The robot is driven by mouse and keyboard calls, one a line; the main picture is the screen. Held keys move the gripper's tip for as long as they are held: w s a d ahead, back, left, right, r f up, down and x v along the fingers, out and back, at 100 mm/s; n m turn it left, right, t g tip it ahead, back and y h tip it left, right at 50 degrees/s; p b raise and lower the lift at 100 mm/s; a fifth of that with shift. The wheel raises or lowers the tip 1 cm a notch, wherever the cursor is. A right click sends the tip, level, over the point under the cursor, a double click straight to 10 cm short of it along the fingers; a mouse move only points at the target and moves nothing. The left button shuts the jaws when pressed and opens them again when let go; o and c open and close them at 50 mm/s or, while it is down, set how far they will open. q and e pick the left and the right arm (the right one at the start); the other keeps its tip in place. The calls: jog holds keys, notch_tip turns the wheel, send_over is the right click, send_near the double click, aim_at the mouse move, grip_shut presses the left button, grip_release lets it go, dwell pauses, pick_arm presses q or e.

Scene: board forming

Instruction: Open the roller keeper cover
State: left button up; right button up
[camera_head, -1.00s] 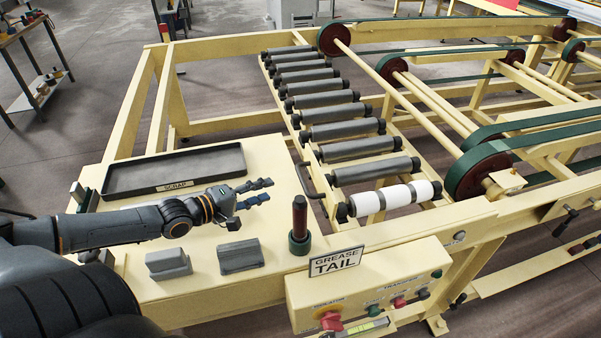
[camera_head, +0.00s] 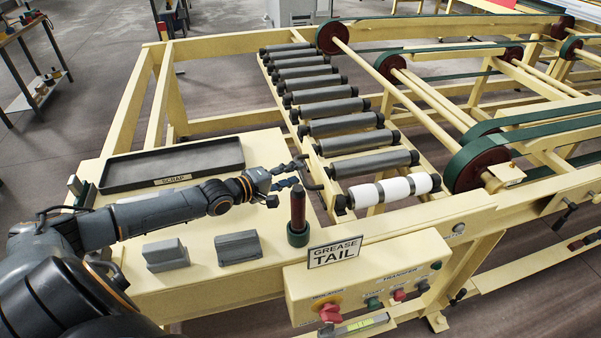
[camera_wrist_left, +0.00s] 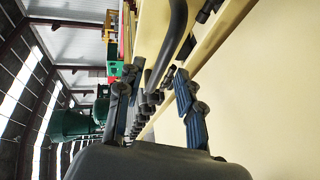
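The roller keeper cover seems to be the long cream strip (camera_head: 296,140) along the near ends of the grey rollers (camera_head: 347,125); its edges are hard to tell apart from the frame. A dark bent handle (camera_head: 311,179) stands by the strip, partly behind my fingers. My left gripper (camera_head: 296,173) is open at this handle, with its fingers pointing right. In the left wrist view, the dark handle (camera_wrist_left: 171,45) shows just beyond and between the parted fingers (camera_wrist_left: 157,80). I cannot tell whether they touch it. My right gripper is not in view.
A grease pot with a dark red handle (camera_head: 298,212) stands close below my left gripper. Two grey blocks (camera_head: 239,249) and a black scrap tray (camera_head: 173,183) are on the cream tabletop (camera_head: 205,278). A control box (camera_head: 370,278) hangs at the front.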

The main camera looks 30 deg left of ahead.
aim_at(301, 172)
pick_arm(q)
jog(key=shift+x, duration=1.65)
jog(key=shift+s, duration=0.1)
grip_shut()
